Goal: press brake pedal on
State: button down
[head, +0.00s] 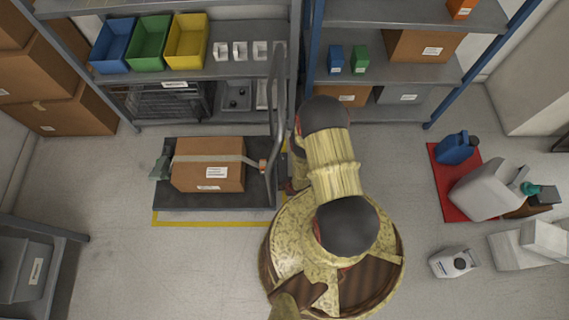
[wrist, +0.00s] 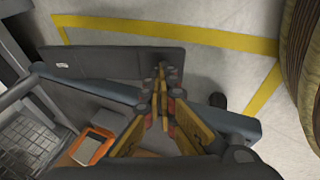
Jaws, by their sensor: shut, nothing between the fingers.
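A flat platform cart (head: 235,200) with a grey upright handle (head: 276,110) stands left of my arm. It carries a strapped cardboard box (head: 208,180). In the head view my arm hides the gripper.
Yellow floor tape (head: 205,224) runs around the cart. Shelves with blue, green and yellow bins (head: 147,45) stand behind. At right are a red mat (head: 448,203), a grey jerrycan (head: 488,190) and a white bottle (head: 453,262). The floor in front of the cart is clear.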

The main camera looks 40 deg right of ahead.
jog(key=v, duration=1.2)
dwell(0.6)
